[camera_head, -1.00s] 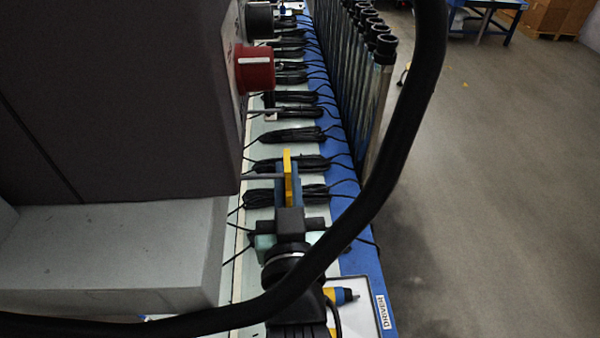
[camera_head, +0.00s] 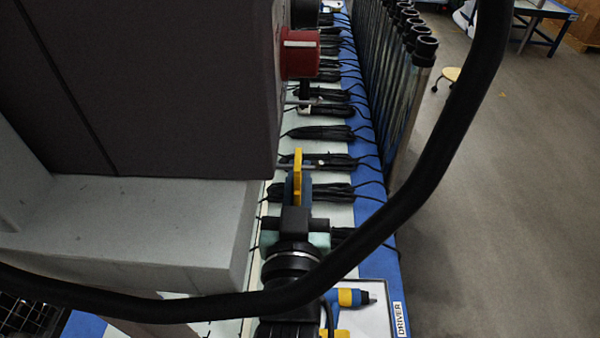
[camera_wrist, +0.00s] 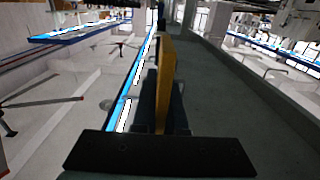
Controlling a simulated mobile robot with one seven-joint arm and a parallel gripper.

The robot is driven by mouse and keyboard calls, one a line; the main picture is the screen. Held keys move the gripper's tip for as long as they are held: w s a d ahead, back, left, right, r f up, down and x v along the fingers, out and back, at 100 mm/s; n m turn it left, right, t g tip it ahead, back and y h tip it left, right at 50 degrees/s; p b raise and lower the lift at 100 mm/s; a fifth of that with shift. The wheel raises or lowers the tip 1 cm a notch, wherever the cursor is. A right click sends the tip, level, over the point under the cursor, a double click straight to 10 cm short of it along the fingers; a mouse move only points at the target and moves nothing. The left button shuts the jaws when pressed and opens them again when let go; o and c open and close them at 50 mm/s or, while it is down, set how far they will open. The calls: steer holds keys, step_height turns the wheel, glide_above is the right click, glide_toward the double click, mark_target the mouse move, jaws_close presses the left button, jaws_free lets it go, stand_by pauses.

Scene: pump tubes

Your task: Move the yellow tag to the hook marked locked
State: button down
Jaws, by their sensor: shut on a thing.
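The yellow tag (camera_head: 298,172) stands upright between the blue fingers of my gripper (camera_head: 300,190), which is shut on it. In the wrist view the tag (camera_wrist: 164,85) rises between the fingers (camera_wrist: 163,108), seen nearly edge-on. A thin grey rod, apparently a hook (camera_head: 318,162), sticks out from the dark cabinet just beyond the tag. I cannot tell whether the tag touches it. A second rod (camera_head: 298,102) sticks out farther back, below the red switch knob. No hook marking is readable.
The dark cabinet (camera_head: 150,90) with its red knob (camera_head: 299,53) stands close on the left. Coiled black cables (camera_head: 322,133) lie along the bench (camera_head: 375,205). Dark tubes (camera_head: 405,95) stand to the right. A driver (camera_head: 350,297) lies in front. Open floor is at right.

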steer(key=c, duration=0.9)
jaws_free()
steer(key=shift+s+f, duration=0.15)
steer(key=shift+s, duration=0.35)
steer(key=s+b, duration=0.2)
steer(key=s, duration=0.2)
steer(key=shift+s+f, duration=0.1)
steer(key=shift+s, duration=0.2)
steer(key=s+p, duration=0.5)
steer(key=s, duration=0.2)
steer(key=shift+s+r, duration=0.2)
steer(key=shift+r, duration=0.05)
